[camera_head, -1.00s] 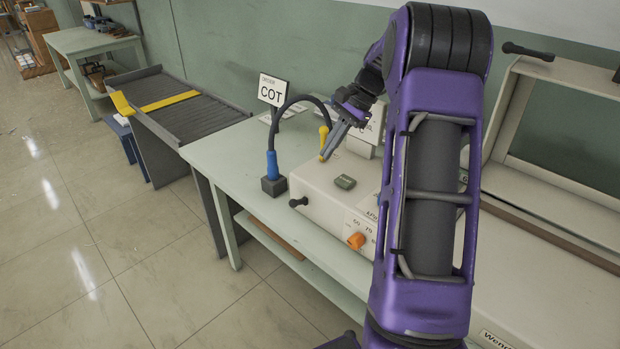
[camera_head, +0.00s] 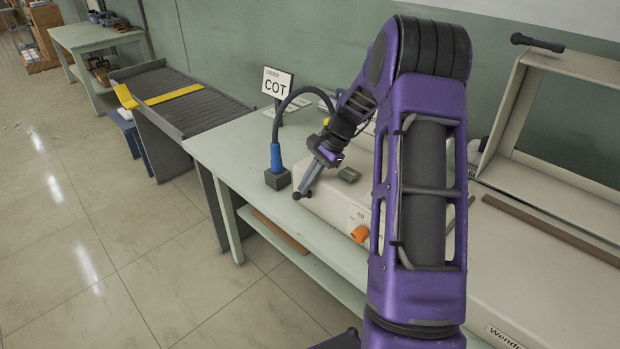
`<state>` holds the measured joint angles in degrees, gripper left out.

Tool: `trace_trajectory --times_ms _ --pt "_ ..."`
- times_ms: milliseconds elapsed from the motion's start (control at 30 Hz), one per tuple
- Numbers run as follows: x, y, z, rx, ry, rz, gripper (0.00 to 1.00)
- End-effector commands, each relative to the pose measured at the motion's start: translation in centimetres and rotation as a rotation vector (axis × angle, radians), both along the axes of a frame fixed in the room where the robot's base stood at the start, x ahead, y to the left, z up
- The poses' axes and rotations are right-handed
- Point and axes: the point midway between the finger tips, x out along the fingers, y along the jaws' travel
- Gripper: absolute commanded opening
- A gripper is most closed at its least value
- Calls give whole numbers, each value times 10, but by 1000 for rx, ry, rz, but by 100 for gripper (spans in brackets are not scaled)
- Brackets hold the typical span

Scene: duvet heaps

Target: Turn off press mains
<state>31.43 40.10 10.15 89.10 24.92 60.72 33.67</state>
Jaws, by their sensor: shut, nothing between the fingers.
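The beige press unit (camera_head: 335,203) stands on the pale green bench, with lettering and an orange knob (camera_head: 360,234) on its front, partly hidden by my arm. A small dark green block or button (camera_head: 349,174) is on its top. A short black handle (camera_head: 305,195) sticks out at its left front corner. My gripper (camera_head: 300,193) is shut and empty, pointing down and left, with its tips over this black handle. I cannot tell whether they touch it. No label reading mains can be made out.
A black hose with a blue grip (camera_head: 275,157) rises from a dark block (camera_head: 278,179) just left of my gripper. A COT sign (camera_head: 277,83) stands behind it. A roller conveyor (camera_head: 180,100) lies further left. The floor in front is clear.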

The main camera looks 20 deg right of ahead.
Motion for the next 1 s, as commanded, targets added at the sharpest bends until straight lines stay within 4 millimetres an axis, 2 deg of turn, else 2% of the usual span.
trace_trajectory --times_ms 367,1000 --pt "-1 1 0 -11 -4 0 0" --pt "-4 8 -4 -142 -57 2 0"
